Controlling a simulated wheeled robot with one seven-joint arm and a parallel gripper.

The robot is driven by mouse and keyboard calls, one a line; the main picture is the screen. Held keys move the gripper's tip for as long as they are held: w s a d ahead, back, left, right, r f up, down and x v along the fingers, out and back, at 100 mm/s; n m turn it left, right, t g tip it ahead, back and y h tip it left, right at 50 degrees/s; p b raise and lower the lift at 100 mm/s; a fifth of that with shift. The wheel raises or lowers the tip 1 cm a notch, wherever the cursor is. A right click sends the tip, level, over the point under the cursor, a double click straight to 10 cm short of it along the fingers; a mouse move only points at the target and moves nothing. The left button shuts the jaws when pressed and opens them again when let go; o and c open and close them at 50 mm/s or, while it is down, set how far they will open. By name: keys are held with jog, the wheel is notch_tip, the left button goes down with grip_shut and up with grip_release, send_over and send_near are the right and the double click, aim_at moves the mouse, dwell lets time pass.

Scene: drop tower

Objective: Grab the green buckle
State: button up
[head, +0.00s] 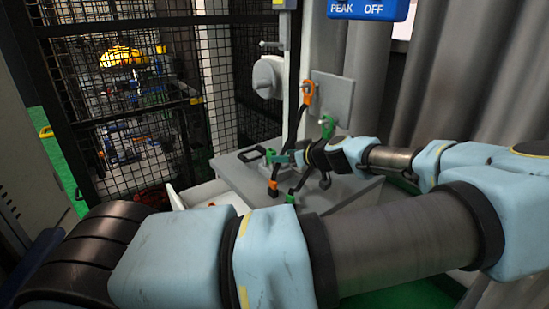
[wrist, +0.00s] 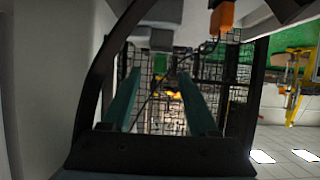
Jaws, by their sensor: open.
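My gripper (wrist: 160,74) is open, with two teal fingers apart and nothing seen held between them. Other green pieces show on the upright (head: 327,126) and low at the platform's front (head: 290,197). I cannot tell which matches the wrist view.
The grey platform (head: 236,178) carries a post and a grey plate (head: 333,98). An orange hook (head: 308,90) hangs a dark strap beside my wrist. A black handle (head: 251,154) lies on the platform. A mesh fence (head: 120,80) stands left, grey curtains (head: 460,70) right.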

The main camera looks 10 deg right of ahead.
aim_at(274, 153)
jog(key=p+x, duration=0.1)
jog(key=x, duration=0.1)
jog(key=r+x, duration=0.1)
jog(key=x, duration=0.1)
jog(key=shift+w+a+f+p, duration=0.2)
jog(key=shift+w+a+p, duration=0.1)
jog(key=shift+w+p, duration=0.15)
jog(key=shift+w+a+f, duration=0.15)
jog(key=shift+w+f, duration=0.2)
jog(key=shift+w, duration=0.15)
grip_shut()
